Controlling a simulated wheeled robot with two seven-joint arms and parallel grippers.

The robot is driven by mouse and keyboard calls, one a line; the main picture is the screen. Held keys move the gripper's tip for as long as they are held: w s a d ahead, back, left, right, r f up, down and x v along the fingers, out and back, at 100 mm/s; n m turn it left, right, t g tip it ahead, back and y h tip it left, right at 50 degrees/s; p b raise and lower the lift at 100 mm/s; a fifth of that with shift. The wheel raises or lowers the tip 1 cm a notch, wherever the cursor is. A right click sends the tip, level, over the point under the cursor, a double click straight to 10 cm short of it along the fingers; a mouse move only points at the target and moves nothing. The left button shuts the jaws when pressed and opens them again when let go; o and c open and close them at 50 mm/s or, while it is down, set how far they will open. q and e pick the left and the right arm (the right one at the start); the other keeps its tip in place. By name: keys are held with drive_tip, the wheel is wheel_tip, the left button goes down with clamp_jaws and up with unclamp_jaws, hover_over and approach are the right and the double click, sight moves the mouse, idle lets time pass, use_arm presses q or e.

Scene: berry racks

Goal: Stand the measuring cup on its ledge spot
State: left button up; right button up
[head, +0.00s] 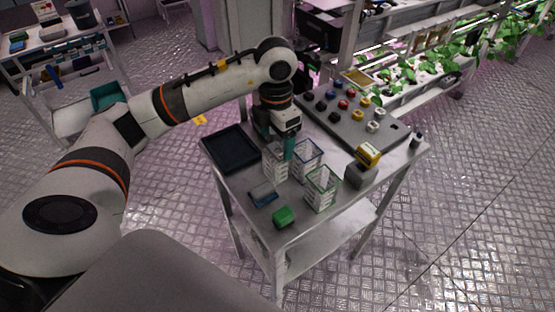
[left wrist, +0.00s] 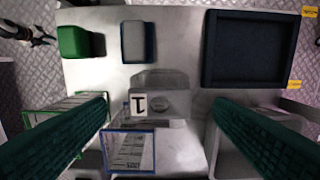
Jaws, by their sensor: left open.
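Clear cups stand close together on the grey table (head: 235,190). One has a blue rim (head: 317,148) and one a green rim (head: 322,190). A third clear one with pale markings (head: 276,166) stands beneath my left gripper (head: 277,143). In the left wrist view a clear piece with a "1" label (left wrist: 140,104) lies between the open teal fingers, with the blue-rimmed cup (left wrist: 129,150) below it. The fingers are apart, with no visible grip. I cannot tell for certain which clear piece is the measuring cup, nor where its ledge spot is. My right gripper is out of view.
A dark tray (head: 231,149) lies at the table's left. A blue-edged box (head: 263,194) and a green block (head: 284,216) are near the front. A yellow item (head: 368,155) sits on a grey block. A board with several coloured knobs (head: 345,110) lies behind.

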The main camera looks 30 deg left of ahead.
sight(277, 148)
use_arm(q)
wheel_tip(277, 148, down, 4)
drive_tip(key=shift+w+p, duration=0.15)
drive_tip(key=shift+p, duration=0.3)
drive_tip(key=c, duration=1.1)
drive_tip(key=shift+r, duration=0.2)
wheel_tip(277, 148, up, 18)
drive_tip(key=shift+d+f, duration=0.1)
drive_tip(key=shift+f, duration=0.05)
